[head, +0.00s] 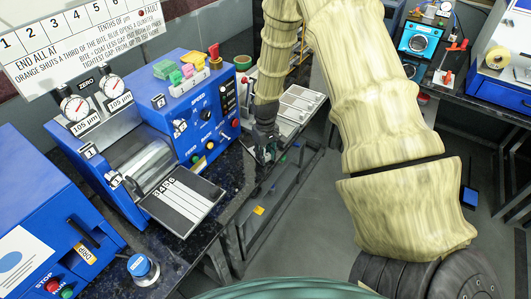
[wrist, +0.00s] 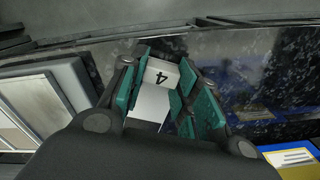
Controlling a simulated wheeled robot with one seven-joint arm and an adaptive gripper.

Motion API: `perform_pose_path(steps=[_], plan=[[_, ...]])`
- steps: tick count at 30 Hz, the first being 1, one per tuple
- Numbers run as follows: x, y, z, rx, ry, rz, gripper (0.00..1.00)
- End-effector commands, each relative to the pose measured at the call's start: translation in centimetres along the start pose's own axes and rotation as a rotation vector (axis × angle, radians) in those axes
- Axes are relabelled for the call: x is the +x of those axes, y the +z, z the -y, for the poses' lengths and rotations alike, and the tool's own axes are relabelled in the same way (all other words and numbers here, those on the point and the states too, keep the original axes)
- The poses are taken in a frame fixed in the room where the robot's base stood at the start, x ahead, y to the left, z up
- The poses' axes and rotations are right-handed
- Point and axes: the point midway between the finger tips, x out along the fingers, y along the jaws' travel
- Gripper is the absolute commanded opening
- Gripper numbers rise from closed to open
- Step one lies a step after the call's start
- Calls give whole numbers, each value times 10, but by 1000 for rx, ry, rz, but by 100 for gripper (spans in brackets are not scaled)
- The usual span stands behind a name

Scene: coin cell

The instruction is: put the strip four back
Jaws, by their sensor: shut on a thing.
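My gripper (wrist: 166,90) is shut on strip four (wrist: 152,100), a white strip with a black 4 at its end, held between the teal finger pads. In the head view my gripper (head: 266,152) hangs by the right end of the blue machine, near the dark bench edge; the strip is too small to make out there. A black tray with white numbered strips or lanes (head: 180,200) sticks out from the front of the machine, to the left of my gripper and apart from it.
The blue rolling machine (head: 195,110) has two dials, a roller and knobs. A pale compartment tray (head: 300,104) lies just right of my gripper; a pale-framed tray shows in the wrist view (wrist: 75,75). A blue-topped knob (head: 140,266) stands at the front. Open floor lies right of the bench.

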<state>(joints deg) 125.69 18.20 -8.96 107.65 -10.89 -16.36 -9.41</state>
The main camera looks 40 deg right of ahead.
Motion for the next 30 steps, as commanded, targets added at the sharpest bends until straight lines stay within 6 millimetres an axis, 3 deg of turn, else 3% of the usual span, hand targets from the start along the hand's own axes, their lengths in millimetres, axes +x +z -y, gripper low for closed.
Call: perform_pose_path(steps=[13, 14, 17, 30], plan=[[6, 0, 0, 0, 0, -1, 13], [5, 0, 0, 0, 0, -1, 36], [5, 0, 0, 0, 0, -1, 53], [0, -1, 0, 0, 0, -2, 53]])
